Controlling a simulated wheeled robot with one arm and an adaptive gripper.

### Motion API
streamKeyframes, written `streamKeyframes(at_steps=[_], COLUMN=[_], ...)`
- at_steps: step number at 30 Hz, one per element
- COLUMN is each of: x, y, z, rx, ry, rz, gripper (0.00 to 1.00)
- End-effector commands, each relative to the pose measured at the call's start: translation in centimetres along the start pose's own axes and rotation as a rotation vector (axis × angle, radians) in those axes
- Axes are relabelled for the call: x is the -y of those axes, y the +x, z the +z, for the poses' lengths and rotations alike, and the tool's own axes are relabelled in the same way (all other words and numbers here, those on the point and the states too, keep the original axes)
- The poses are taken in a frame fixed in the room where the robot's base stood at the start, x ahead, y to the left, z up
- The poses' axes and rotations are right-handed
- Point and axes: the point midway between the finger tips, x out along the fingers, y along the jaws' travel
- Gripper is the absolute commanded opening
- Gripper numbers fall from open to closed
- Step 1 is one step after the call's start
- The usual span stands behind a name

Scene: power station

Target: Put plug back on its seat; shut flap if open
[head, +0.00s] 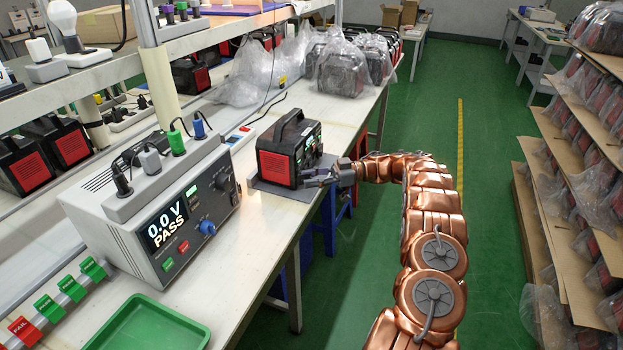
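A black and red power station (289,150) stands upright on a grey mat (318,192) on the bench. Its front, with small green lit spots, faces right; I cannot make out a flap or whether one is open. My gripper (310,179) is at the near lower corner of that front, close to it; touching or apart is unclear. Its fingers are too small to judge, and I see no plug in them. A black plug (122,180), a grey plug (150,160), a green plug (177,141) and a blue plug (199,127) stand upright along the tester's top ledge.
The tester (150,215) reads 0.0 V PASS, left of the power station. A green tray (150,328) lies at the bench's near end. Bagged units (342,68) crowd the bench behind. Shelves (560,200) stand right; the green floor (490,110) between is clear.

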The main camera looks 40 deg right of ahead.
Motion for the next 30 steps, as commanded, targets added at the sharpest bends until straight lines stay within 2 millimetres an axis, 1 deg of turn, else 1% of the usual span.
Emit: streamKeyframes(at_steps=[11,30], x=[0.09,0.66], y=[0.09,0.23], z=[-0.2,-0.11], rx=[0.001,-0.001], ry=[-0.001,0.001], rz=[0.018,0.18], gripper=[0.38,0.38])
